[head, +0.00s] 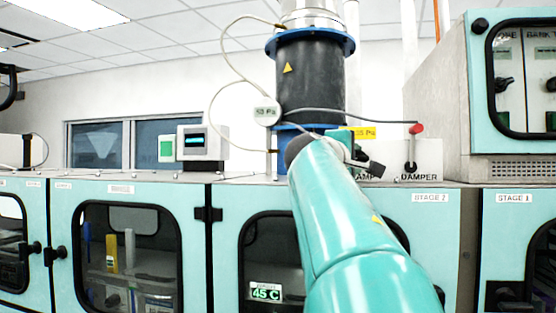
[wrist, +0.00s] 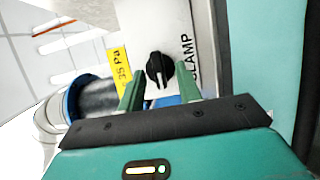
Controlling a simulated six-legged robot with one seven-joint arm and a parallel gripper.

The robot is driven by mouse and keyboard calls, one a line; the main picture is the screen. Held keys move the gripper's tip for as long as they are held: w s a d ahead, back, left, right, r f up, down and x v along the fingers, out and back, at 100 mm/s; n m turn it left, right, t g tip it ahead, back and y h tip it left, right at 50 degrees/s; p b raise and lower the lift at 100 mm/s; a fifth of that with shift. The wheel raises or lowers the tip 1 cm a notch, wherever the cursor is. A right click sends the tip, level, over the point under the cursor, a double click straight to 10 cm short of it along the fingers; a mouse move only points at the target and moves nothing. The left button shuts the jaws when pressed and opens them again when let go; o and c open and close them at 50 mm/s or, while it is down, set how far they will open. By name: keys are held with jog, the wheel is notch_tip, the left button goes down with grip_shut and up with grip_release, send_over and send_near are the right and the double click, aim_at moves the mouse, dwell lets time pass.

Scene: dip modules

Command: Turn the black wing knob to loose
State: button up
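The black wing knob (wrist: 160,69) sits on a pale panel marked CLAMP (wrist: 187,62) in the wrist view. Its wing runs roughly up and down in that picture, with a small white mark near its lower end. My gripper (wrist: 159,78) is open, with one green finger on each side of the knob in the picture. I see a gap between each finger and the knob; I cannot tell how far the fingertips are from the panel. In the head view my arm hides the knob and most of the gripper.
A yellow 35 Pa label (wrist: 119,68) is beside the knob. A red-tipped damper lever (head: 416,130) stands to the right in the head view. A black duct with blue flanges (head: 312,75) rises behind my arm, with thin hoses around it. Teal cabinets (head: 190,200) line the front.

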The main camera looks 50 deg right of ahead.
jog(key=shift+s+d, duration=0.1)
jog(key=shift+d, duration=0.6)
grip_shut()
